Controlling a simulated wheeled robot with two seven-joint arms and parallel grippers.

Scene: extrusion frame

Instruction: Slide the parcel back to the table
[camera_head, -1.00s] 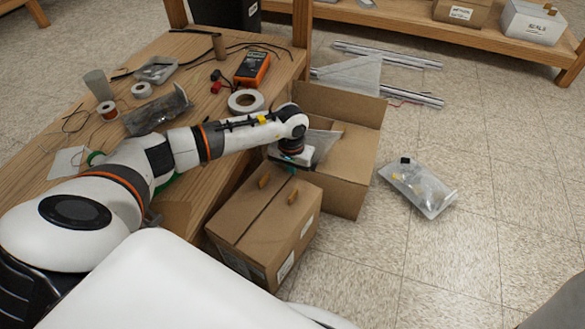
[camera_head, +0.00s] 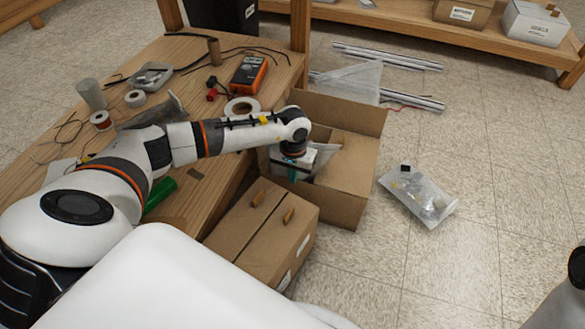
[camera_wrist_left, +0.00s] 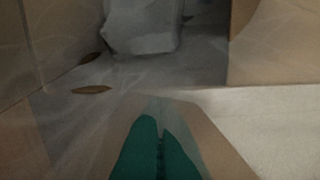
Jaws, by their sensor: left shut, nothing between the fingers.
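A closed cardboard parcel (camera_head: 245,228) with two small tan tabs on top stands beside the wooden table (camera_head: 200,60), low at its right side; my white body hides its lower left. An open cardboard box (camera_head: 345,175) stands just behind it. My left gripper (camera_head: 293,174) points down at the open box's left side, just beyond the parcel's far edge. Its teal fingers (camera_wrist_left: 160,150) are together and empty in the left wrist view, with brown walls around them. Whether they touch the parcel or the box, I cannot tell. My right gripper is not in view.
A multimeter (camera_head: 248,75), a tape roll (camera_head: 242,108), wires and small parts lie on the table. A clear bag (camera_head: 418,195) lies on the tiled floor to the right. Metal extrusions (camera_head: 395,57) lie behind. Floor at the right is mostly free.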

